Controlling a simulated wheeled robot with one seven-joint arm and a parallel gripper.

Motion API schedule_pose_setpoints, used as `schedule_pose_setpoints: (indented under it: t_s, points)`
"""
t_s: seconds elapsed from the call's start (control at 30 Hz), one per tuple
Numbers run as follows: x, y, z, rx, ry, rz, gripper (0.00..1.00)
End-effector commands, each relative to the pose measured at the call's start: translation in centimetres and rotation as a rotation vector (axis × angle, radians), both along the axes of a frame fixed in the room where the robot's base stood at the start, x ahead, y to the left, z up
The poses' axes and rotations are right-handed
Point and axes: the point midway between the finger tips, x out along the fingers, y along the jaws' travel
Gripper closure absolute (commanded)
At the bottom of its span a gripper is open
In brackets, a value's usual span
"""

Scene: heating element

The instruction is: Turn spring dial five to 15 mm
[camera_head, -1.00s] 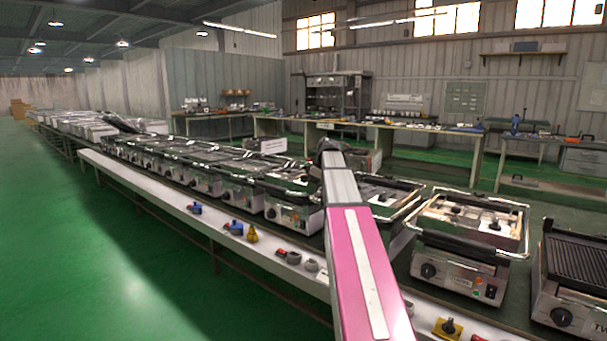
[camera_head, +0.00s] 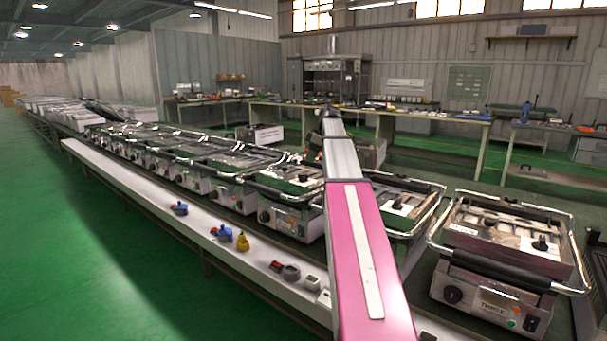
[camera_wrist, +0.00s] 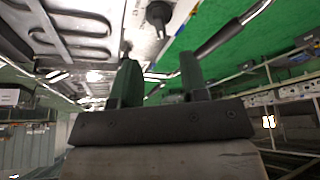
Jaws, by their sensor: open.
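A row of grill-like heating units lies along the long bench. The nearest full unit (camera_head: 500,292) has a front knob (camera_head: 453,295) and a black dial (camera_head: 540,243) on its open top. The unit behind my arm also has a black top dial (camera_head: 397,203). I cannot tell which is spring dial five, and no scale is readable. In the wrist view, a dark dial (camera_wrist: 158,14) stands on a metal surface beyond the fingertips, beside grey looped heating elements (camera_wrist: 75,35). My gripper (camera_wrist: 160,75) is open, with nothing visible between its fingers and apart from the dial.
A white ledge (camera_head: 130,187) along the bench front carries small parts, including a blue one (camera_head: 222,233) and a yellow one (camera_head: 243,240). Curved metal handles (camera_head: 575,270) surround the units. Open green floor (camera_head: 110,270) lies to the left. Workbenches stand behind.

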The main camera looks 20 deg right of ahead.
Motion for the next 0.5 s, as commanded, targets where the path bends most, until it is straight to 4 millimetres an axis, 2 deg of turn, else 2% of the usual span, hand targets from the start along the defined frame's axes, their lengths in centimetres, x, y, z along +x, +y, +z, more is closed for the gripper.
schedule_pose_setpoints:
  t_s: [0.1,0.3,0.5]
  points:
    - [0.3,0.8,-2.2,0.000,0.002,0.000,0.60]
    - [0.9,2.0,-5.3,0.000,0.002,0.000,0.60]
    - [1.3,2.7,-7.3,0.000,0.002,-0.001,0.60]
